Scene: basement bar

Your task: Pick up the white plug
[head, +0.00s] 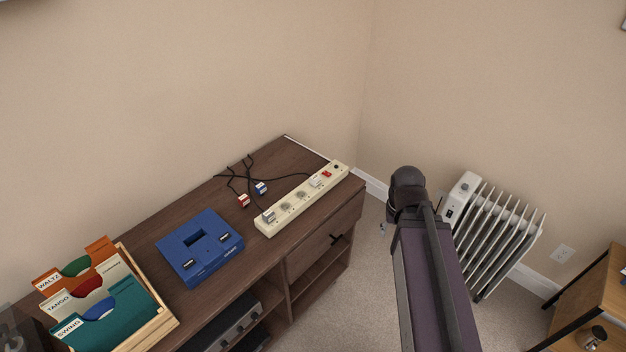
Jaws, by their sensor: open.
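A cream power strip (294,205) lies diagonally on the dark wood cabinet. A small white plug (316,182) appears to sit in its far half, where a black cable reaches the strip. A greyish block (268,216), perhaps another plug, is at the strip's near end. My arm rises on the right, over the floor beside the cabinet. Only a small part of my gripper (382,229) seems to show below the dark wrist; it is apart from the strip and plug. The rest is hidden behind my arm.
A red-and-white plug (243,200) and a blue-and-white plug (261,188) lie loose among black cables. A blue device (200,246) and a wooden file box (157,325) stand nearer. A radiator (495,235) stands right of my arm. The wall is behind the cabinet.

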